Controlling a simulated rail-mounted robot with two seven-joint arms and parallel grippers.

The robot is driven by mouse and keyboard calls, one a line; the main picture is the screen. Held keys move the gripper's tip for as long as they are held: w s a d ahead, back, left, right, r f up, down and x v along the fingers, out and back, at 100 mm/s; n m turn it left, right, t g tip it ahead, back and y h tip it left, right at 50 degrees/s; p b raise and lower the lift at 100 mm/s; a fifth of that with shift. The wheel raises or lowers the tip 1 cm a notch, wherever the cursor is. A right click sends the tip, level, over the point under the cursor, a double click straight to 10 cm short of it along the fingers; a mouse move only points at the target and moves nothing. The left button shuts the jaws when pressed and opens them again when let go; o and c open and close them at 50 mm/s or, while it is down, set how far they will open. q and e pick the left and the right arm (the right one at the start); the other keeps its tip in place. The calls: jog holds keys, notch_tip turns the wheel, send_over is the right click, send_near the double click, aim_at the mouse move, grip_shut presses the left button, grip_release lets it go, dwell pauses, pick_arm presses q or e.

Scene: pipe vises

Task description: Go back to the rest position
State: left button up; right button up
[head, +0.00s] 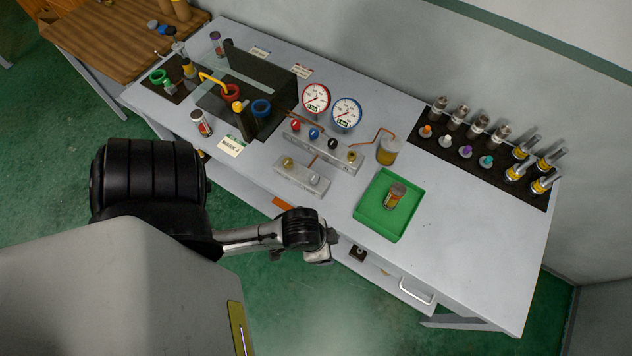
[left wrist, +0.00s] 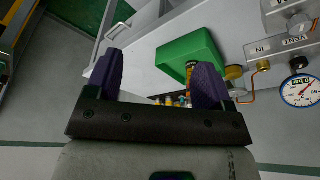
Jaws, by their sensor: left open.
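My left arm comes in from the left in the head view and ends in front of the workbench's near edge, by the green tray. In the left wrist view my left gripper (left wrist: 157,70) is open, its two dark purple fingers wide apart with nothing held between them. The green tray (head: 372,212) also shows beyond the fingers in the left wrist view (left wrist: 178,56). My right gripper is in neither view.
The grey workbench (head: 450,250) is bare at its right front. Two gauges (head: 316,97) (head: 347,112) and a valve manifold (head: 325,147) stand mid-bench. A black mat (head: 440,148) holds several fittings at the right. A drawer handle (head: 416,292) sticks out below the front edge.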

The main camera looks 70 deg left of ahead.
pick_arm(q)
jog(key=shift+s+a+r, duration=0.15)
jog(key=shift+s+r, duration=0.45)
jog(key=shift+s, duration=0.3)
notch_tip(320, 180, up, 8)
jog(key=p, duration=0.8)
jog(key=shift+r, duration=0.15)
